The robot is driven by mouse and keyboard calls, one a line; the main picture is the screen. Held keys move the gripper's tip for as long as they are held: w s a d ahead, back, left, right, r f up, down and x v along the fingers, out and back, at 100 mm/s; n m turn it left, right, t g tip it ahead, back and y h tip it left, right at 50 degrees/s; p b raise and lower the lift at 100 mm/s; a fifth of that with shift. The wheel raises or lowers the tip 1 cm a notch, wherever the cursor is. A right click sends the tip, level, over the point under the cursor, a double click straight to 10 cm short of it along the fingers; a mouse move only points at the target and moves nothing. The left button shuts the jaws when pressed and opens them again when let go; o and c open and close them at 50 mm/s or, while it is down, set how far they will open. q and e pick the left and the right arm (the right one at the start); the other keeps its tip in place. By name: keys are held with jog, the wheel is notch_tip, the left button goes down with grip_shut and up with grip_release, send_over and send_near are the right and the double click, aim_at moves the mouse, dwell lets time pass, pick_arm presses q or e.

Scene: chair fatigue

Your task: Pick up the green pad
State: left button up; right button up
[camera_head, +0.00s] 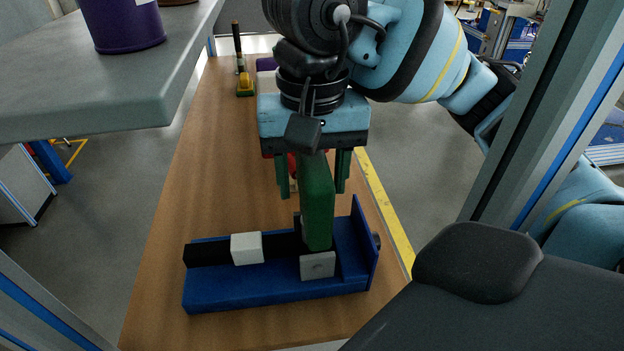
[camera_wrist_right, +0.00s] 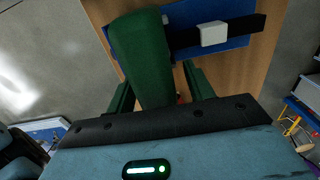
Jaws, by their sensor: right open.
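The green pad (camera_head: 318,205) is a tall dark green block standing upright in the blue fixture (camera_head: 270,288), just above a small grey block (camera_head: 318,265). My right gripper (camera_head: 313,184) points down over the pad's upper part. Its green fingers are open, one on each side, with gaps visible between fingers and pad in the head view. In the right wrist view the pad (camera_wrist_right: 145,62) rises large between the fingers (camera_wrist_right: 158,88). The pad's top is hidden by the gripper in the head view. My left gripper is not in view.
The fixture also holds a black bar with a white block (camera_head: 247,248) and stands on a wooden table (camera_head: 215,150). A grey shelf (camera_head: 100,90) with a purple container (camera_head: 122,25) is at upper left. Small yellow-green items (camera_head: 245,85) lie farther back. A grey post (camera_head: 540,120) stands right.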

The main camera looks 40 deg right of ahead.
grip_shut()
dwell(0.3)
jog(key=shift+r, duration=0.1)
notch_tip(320, 180, up, 9)
jog(key=p, duration=0.2)
jog(key=shift+r+p, duration=0.2)
jog(key=shift+p, duration=0.1)
jog(key=shift+r, duration=0.45)
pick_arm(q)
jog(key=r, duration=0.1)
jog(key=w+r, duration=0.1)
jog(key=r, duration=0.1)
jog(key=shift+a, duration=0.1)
